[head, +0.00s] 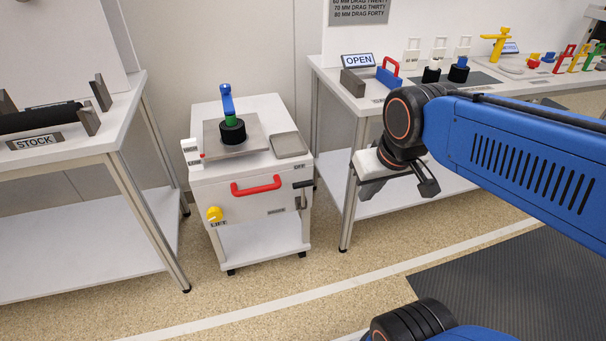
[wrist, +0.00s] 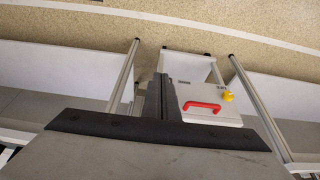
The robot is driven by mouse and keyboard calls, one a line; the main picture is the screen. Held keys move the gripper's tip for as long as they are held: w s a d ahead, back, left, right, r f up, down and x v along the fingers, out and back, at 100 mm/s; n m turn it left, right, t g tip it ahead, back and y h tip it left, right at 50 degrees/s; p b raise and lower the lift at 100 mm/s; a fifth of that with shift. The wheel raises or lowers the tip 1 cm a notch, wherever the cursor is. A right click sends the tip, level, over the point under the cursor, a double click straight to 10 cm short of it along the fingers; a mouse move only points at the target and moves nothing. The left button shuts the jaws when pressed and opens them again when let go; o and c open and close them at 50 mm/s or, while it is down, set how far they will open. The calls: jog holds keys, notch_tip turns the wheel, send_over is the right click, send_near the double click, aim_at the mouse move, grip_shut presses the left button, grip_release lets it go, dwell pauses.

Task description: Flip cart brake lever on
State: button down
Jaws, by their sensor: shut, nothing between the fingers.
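The white cart (head: 252,190) stands between two benches, with a red handle (head: 256,186) on its front; it also shows upside down in the wrist view (wrist: 196,90). The black brake lever (head: 303,185) is at the cart's front right corner, sticking out to the right, beside a small label that seems to read OFF. In the wrist view the lever cannot be made out; my fingers cover that side of the cart. My gripper (head: 364,190) is shut and empty, to the right of the lever and apart from it; its fingers also show in the wrist view (wrist: 160,84).
A yellow lift knob (head: 214,214) is on the cart's front left. A green and blue piece (head: 229,106) stands in a black holder on top. The stock bench (head: 70,150) is left; the right bench (head: 340,95) holds several tools. Floor in front is clear.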

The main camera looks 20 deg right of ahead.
jog(key=w+a+f+g, duration=0.1)
jog(key=w+a, duration=0.1)
jog(key=w, duration=1.3)
jog(key=g, duration=0.2)
send_near(303, 174)
jog(key=shift+s+a+r, duration=0.25)
jog(key=shift+s+r, duration=0.6)
jog(key=shift+s, duration=0.2)
jog(key=f, duration=0.3)
jog(key=w+f, duration=0.1)
jog(key=f, duration=0.6)
jog(key=shift+w, duration=0.2)
jog(key=shift+s+r+t, duration=0.1)
jog(key=shift+t, duration=0.2)
